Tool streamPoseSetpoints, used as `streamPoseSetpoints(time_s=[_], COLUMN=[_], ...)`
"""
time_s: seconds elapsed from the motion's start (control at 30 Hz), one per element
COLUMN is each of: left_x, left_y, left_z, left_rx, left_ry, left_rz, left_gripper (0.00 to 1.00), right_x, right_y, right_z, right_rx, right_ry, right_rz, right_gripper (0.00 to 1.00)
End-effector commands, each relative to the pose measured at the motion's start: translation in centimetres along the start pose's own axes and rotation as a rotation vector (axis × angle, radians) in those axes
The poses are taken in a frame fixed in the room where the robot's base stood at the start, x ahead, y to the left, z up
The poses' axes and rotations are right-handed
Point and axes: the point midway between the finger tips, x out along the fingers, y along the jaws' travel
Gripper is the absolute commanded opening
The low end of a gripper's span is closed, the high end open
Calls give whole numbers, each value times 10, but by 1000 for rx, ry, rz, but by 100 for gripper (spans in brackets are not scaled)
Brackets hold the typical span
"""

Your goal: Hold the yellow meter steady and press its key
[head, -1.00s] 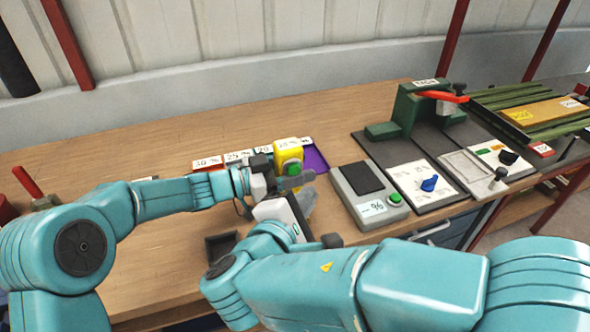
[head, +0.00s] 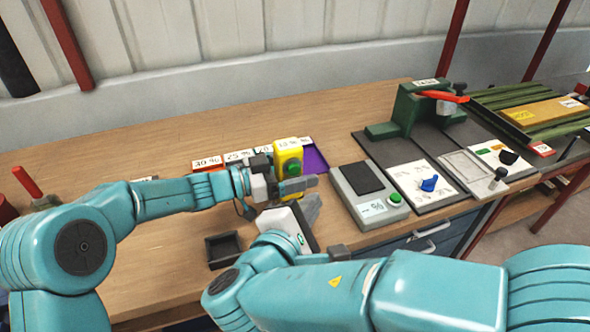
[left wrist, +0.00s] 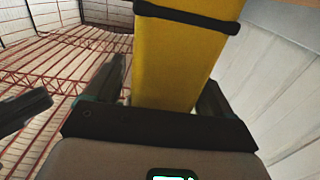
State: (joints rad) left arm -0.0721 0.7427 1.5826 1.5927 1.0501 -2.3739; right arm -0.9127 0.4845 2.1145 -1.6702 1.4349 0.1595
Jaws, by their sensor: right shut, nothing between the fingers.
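The yellow meter (head: 280,148) stands upright at the back middle of the table, with a green round key (head: 292,168) on its front. My left gripper (head: 289,184) is around its lower part; in the left wrist view the yellow meter (left wrist: 180,60) fills the space between the two dark fingers (left wrist: 165,98), and the gripper looks shut on it. My right gripper (head: 311,207) is shut and empty, in front of and below the meter, apart from the key. The meter's lower part is hidden behind my left gripper.
A purple tray (head: 316,159) lies behind the meter, with labelled cards (head: 208,163) to its left. A grey box with a green button (head: 368,196) stands to the right. A small dark tray (head: 222,250) is at the front. A green press (head: 410,108) stands further right.

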Motion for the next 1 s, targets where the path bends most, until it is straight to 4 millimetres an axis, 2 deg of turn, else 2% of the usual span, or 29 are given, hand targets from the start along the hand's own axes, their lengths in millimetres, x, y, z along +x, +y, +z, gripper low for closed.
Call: streamPoseSetpoints(time_s=[0.17, 0.27, 0.7, 0.83, 1.0], left_x=[-1, -8, -100, -115, -121], left_y=[0, -1, -1, 0, 0], left_z=[-1, 0, 0, 0, 0], left_rx=[1, 0, 1, 0, 0], left_ry=[1, 0, 0, 0, 0], left_rz=[0, -3, -4, -2, 0], left_gripper=[83, 83, 83, 83, 83], right_x=[0, 0, 0, 0, 0], right_y=[0, 0, 0, 0, 0], right_z=[0, 0, 0, 0, 0], right_rx=[0, 0, 0, 0, 0], right_ry=[0, 0, 0, 0, 0], right_rz=[0, 0, 0, 0, 0], right_gripper=[0, 0, 0, 0, 0])
